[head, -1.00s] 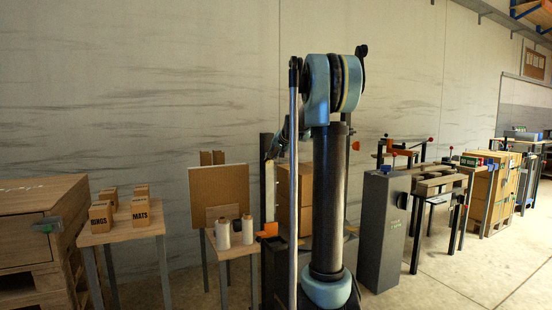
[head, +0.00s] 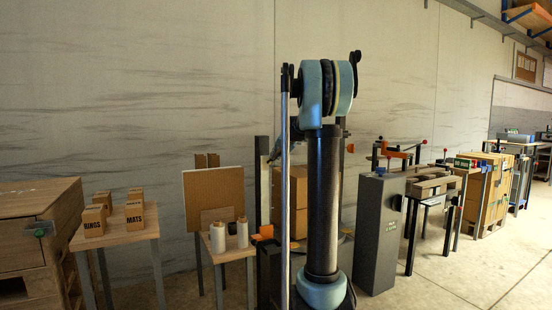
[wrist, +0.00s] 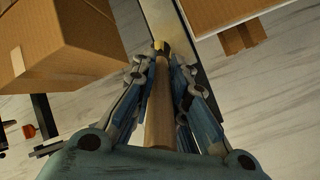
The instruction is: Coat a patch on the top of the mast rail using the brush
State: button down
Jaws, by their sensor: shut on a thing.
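In the wrist view my gripper (wrist: 158,70) is shut on the wooden handle of the brush (wrist: 158,112). The brush points away from me, and its dark tip (wrist: 161,46) lies over the pale strip of the mast rail (wrist: 160,15). I cannot tell whether the tip touches the rail. The fingers and handle hide part of the rail. In the head view the mast (head: 262,190) is a dark upright post left of my arm. My gripper and the brush are mostly hidden there behind my arm.
A cardboard carton (wrist: 75,45) is close on the left in the wrist view, and a brown panel (wrist: 215,12) is at upper right. In the head view, white rolls (head: 218,238) stand left of the mast, and a grey cabinet (head: 378,235) stands right of my arm.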

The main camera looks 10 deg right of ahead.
jog(key=shift+s, duration=0.1)
jog(key=shift+s+d, duration=0.3)
jog(key=shift+s, duration=0.6)
jog(key=shift+s+d, duration=0.3)
jog(key=shift+s, duration=0.65)
jog(key=shift+s+d, duration=0.3)
jog(key=shift+s, duration=0.6)
jog(key=s, duration=0.1)
jog(key=s+d, duration=0.1)
jog(key=s, duration=0.1)
jog(key=shift+w, duration=0.1)
